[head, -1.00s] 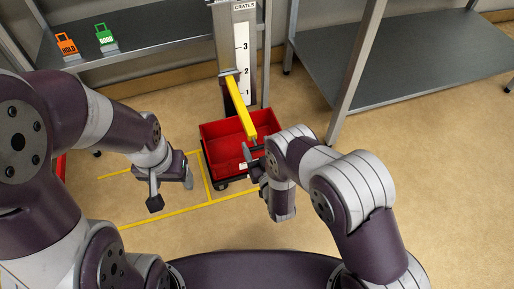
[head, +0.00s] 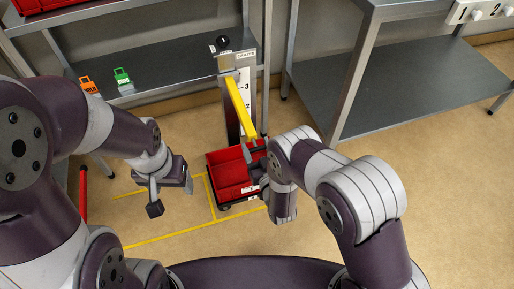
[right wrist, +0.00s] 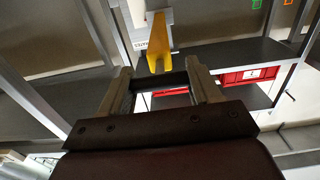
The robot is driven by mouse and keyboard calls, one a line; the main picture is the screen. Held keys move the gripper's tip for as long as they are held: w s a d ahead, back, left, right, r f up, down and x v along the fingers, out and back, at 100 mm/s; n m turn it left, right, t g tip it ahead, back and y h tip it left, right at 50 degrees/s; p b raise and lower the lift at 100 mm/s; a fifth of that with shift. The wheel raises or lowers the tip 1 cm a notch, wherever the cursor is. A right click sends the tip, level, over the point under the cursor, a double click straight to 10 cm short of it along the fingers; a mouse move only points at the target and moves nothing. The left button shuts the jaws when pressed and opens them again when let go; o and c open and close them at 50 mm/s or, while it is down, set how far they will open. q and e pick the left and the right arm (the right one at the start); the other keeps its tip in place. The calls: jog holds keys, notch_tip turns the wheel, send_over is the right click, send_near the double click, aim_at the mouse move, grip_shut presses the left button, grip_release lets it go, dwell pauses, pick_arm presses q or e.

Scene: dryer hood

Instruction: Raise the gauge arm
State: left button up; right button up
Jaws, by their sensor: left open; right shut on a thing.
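The yellow gauge arm (head: 240,107) slants out from a grey post (head: 232,112) with a white numbered scale (head: 246,100). Its upper end sits a little above the 3 mark. My right gripper (head: 254,157) is at the arm's near, lower end. In the right wrist view the yellow arm (right wrist: 158,45) points down to a dark crossbar (right wrist: 172,80) between my right fingers, which are shut on it. My left gripper (head: 170,196) is open and empty, over the floor left of the post.
A red crate (head: 226,172) stands on the floor below the arm, partly hidden by my right gripper. Orange (head: 88,86) and green (head: 122,77) tags are on the left shelf. A metal table (head: 410,75) stands to the right. Yellow lines (head: 160,235) mark the open floor.

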jog(key=o, duration=1.4)
jog(key=shift+r, duration=0.1)
jog(key=shift+o, duration=0.2)
jog(key=p+v, duration=0.2)
jog(key=v, duration=1)
jog(key=shift+s, duration=0.35)
jog(key=shift+d, duration=0.15)
